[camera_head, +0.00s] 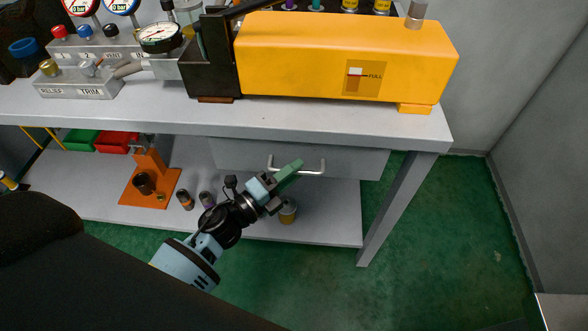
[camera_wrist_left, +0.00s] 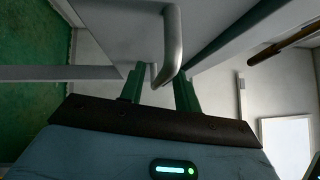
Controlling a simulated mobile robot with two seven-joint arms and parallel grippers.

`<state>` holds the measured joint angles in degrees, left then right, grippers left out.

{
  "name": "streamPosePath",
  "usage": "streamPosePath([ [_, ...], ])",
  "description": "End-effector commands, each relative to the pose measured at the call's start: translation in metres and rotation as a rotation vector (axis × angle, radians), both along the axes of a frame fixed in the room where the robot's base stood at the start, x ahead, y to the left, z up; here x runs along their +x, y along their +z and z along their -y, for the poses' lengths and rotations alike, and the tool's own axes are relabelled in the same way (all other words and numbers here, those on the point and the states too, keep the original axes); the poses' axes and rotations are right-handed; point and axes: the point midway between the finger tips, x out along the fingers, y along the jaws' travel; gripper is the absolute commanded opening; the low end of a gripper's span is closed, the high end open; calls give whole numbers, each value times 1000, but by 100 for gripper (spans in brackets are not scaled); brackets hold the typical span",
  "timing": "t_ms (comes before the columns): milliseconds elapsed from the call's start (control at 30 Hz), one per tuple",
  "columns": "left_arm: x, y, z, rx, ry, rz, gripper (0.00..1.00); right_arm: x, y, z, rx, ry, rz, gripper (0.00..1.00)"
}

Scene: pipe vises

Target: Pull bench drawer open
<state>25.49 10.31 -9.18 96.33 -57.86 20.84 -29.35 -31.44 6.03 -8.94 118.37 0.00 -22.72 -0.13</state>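The bench drawer (camera_head: 345,161) is a grey front under the bench top and looks shut. Its silver bar handle (camera_head: 313,173) runs across the front. My left gripper (camera_head: 291,170) reaches up from below to the handle, with its green fingers overlapping the handle's middle in the head view. In the left wrist view the two green fingers (camera_wrist_left: 159,88) stand apart, and the handle (camera_wrist_left: 173,45) comes down into the space between them. I see no clear contact on both sides. My right gripper is not in view.
The grey bench (camera_head: 330,124) carries a yellow pump unit (camera_head: 300,55) and a gauge (camera_head: 160,37). A lower shelf (camera_head: 335,205) holds an orange vise (camera_head: 151,168), small cylinders and a can (camera_head: 288,211). A bench leg (camera_head: 397,207) stands to the right. Green floor right of it is clear.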

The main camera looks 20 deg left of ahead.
Motion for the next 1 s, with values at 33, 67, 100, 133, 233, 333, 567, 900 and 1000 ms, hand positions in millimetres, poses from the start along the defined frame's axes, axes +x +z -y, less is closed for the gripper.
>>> streamPosePath([
  [33,3,1,2,-1,0,0,32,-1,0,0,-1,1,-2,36],
  [67,4,1,2,-1,0,0,32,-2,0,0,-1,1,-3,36],
  [100,5,1,3,-1,0,0,32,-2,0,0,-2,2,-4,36],
  [133,5,1,3,-1,0,0,32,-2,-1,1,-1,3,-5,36],
  [233,6,1,4,0,0,-1,32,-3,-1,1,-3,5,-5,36],
  [333,6,1,4,0,0,-1,32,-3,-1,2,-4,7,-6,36],
  [567,6,1,3,0,0,-1,8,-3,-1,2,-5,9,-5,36],
  [900,5,1,3,0,0,-1,0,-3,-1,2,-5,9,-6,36],
  [1000,5,0,3,0,0,-1,0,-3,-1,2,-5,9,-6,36],
])
